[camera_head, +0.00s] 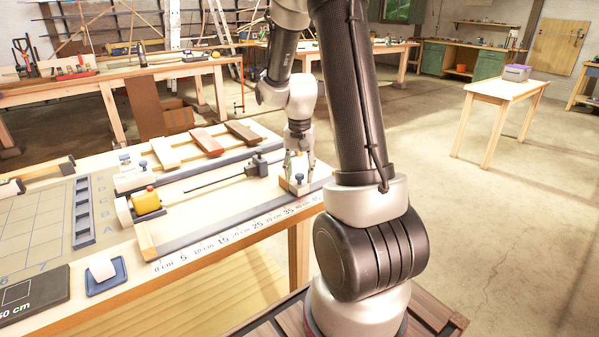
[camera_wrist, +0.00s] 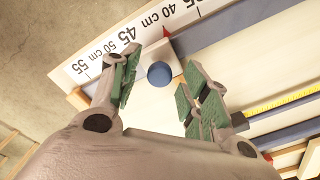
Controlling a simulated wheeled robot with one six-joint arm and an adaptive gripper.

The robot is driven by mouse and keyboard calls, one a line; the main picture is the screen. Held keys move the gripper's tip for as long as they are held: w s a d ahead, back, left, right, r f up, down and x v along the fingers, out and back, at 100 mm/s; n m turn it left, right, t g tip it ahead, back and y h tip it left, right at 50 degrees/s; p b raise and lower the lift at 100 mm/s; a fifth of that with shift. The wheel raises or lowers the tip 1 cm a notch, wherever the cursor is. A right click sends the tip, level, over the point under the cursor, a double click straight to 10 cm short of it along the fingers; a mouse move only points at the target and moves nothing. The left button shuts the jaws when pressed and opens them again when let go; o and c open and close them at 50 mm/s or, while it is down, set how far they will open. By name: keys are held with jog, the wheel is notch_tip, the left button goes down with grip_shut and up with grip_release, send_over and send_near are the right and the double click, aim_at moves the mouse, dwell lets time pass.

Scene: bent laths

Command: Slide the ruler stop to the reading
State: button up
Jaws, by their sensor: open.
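The ruler stop (camera_wrist: 150,57) is a pale wooden block with a round blue knob (camera_wrist: 158,74) on top. A red pointer (camera_wrist: 166,32) at its edge lies close to the 40 cm label of the white ruler strip (camera_wrist: 105,48). In the head view the stop (camera_head: 293,186) sits near the right end of the ruler (camera_head: 225,237). My gripper (camera_wrist: 160,82) is open, with its green-padded fingers on either side of the knob. I cannot tell whether they touch it. My gripper (camera_head: 299,163) is right above the stop in the head view.
A yellow block (camera_head: 146,202) and a dark rod mechanism (camera_head: 222,174) lie behind the ruler. Several wooden pieces rest at the back of the bench. A blue tray (camera_head: 105,285) stands at the front left.

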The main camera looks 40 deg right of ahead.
notch_tip(320, 180, up, 12)
dwell(0.4)
dwell(0.4)
jog(key=s+a+r+n+t, duration=0.1)
jog(key=s+a+r+n, duration=0.1)
jog(key=s, duration=0.4)
jog(key=s+a+r+n+t, duration=0.2)
jog(key=s+a+r+n, duration=0.1)
jog(key=s, duration=0.4)
jog(key=s+a+r+n+t, duration=0.1)
jog(key=s+a+r+n, duration=0.1)
jog(key=s+a+n, duration=0.2)
jog(key=s+a, duration=0.1)
jog(key=s, duration=0.1)
jog(key=shift+s+r, duration=0.3)
jog(key=shift+s, duration=0.05)
